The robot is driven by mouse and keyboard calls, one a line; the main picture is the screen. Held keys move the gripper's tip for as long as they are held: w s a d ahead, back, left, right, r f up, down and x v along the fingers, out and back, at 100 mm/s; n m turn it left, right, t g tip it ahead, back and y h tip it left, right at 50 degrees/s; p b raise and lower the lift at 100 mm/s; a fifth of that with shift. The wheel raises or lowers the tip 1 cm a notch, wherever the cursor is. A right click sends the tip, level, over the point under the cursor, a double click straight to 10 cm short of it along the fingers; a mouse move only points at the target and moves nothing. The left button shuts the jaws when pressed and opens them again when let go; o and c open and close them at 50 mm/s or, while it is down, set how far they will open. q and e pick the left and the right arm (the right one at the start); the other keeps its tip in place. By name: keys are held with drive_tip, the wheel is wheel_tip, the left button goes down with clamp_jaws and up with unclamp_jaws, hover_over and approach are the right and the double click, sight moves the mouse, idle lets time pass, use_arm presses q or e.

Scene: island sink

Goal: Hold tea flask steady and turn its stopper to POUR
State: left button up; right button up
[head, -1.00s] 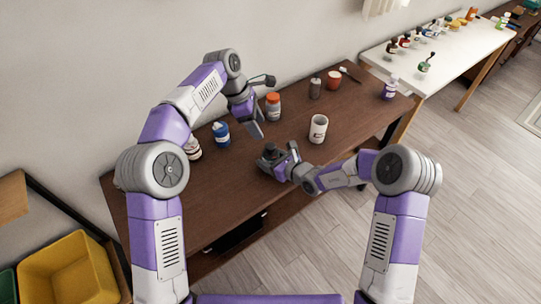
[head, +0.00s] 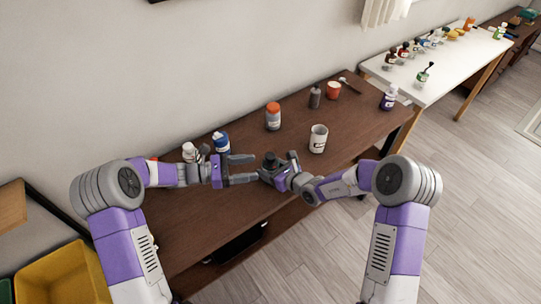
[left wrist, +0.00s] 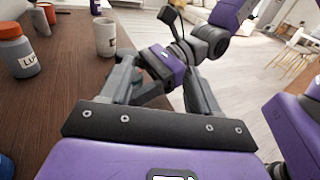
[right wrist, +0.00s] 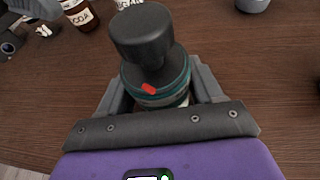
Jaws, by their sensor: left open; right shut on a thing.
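The tea flask (right wrist: 155,88) stands upright in the right wrist view, with a wide black stopper (right wrist: 143,35) on top, a teal ring and a red mark below it. In the head view it is a small dark shape (head: 270,160) near the table's front edge. My right gripper (head: 276,170) is shut around the flask's body from the right. My left gripper (head: 254,168) is open and empty, pointing right, its fingertips just left of the flask. Any lettering on the stopper cannot be read.
A white mug (head: 318,140) stands right of the flask. An orange-capped jar (head: 273,118) stands behind it, with a blue bottle (head: 221,142) and a white-capped bottle (head: 190,152) at left behind my left arm. A grey bottle (head: 315,98) and red cup (head: 334,91) stand farther back.

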sight(270, 155)
use_arm(q)
drive_tip(key=w+a+f+n+t, duration=0.1)
drive_tip(key=a+f+n+t, duration=0.1)
drive_tip(key=a+n+t, duration=0.15)
drive_tip(key=shift+m+t+y, duration=0.25)
drive_tip(key=shift+t+y, duration=0.15)
drive_tip(key=shift+t, duration=0.05)
drive_tip(key=x, duration=1.2)
drive_tip(key=shift+a, duration=0.1)
drive_tip(key=c, duration=1)
drive_tip(key=shift+o, duration=0.2)
